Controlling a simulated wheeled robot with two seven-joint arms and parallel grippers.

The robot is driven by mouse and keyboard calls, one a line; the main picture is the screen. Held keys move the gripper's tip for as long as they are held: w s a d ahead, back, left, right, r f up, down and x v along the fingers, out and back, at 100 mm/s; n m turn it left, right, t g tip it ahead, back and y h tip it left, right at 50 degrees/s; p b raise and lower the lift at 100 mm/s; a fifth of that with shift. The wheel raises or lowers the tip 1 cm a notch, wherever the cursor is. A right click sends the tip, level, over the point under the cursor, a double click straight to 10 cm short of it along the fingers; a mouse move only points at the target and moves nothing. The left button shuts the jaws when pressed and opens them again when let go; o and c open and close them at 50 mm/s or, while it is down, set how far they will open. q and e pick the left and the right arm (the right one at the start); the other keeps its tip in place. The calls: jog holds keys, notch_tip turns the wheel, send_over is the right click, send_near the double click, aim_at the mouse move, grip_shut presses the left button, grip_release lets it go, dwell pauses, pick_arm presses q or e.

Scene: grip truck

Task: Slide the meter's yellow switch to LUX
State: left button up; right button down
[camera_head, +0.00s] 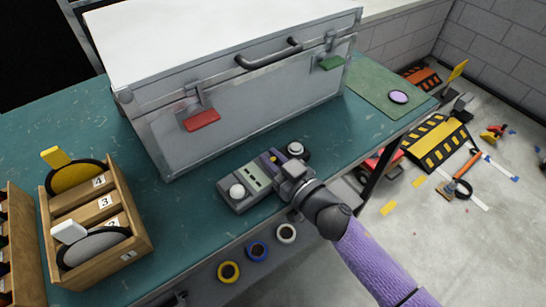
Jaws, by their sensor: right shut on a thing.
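The grey meter (228,182) lies on the teal bench top in front of the metal case, with a white dome (237,191) at its near left end. My right gripper (271,163) is over the right part of the meter, its jaws shut at a small yellow bit that looks like the switch. The jaws largely cover the switch, so its exact setting and the LUX mark cannot be read. My left gripper is not in view.
A large metal case (240,105) stands close behind the meter. A wooden rack (130,215) with numbered slots is at the left. A green mat (372,82) with a purple disc lies at the right. Coloured rings (257,250) are on the bench front.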

jog(key=shift+p+v, duration=0.6)
jog(key=shift+v, duration=0.3)
jog(key=shift+s+d+r, duration=0.1)
jog(key=shift+s, duration=0.1)
jog(key=c, duration=0.6)
grip_release()
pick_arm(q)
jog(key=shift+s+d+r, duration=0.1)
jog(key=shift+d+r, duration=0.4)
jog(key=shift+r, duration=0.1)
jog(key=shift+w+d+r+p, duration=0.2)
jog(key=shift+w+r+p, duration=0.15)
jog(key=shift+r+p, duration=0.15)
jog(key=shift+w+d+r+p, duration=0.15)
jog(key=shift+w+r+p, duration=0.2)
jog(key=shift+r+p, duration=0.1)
pick_arm(e)
jog(key=v, duration=0.9)
jog(key=shift+s+d, duration=0.3)
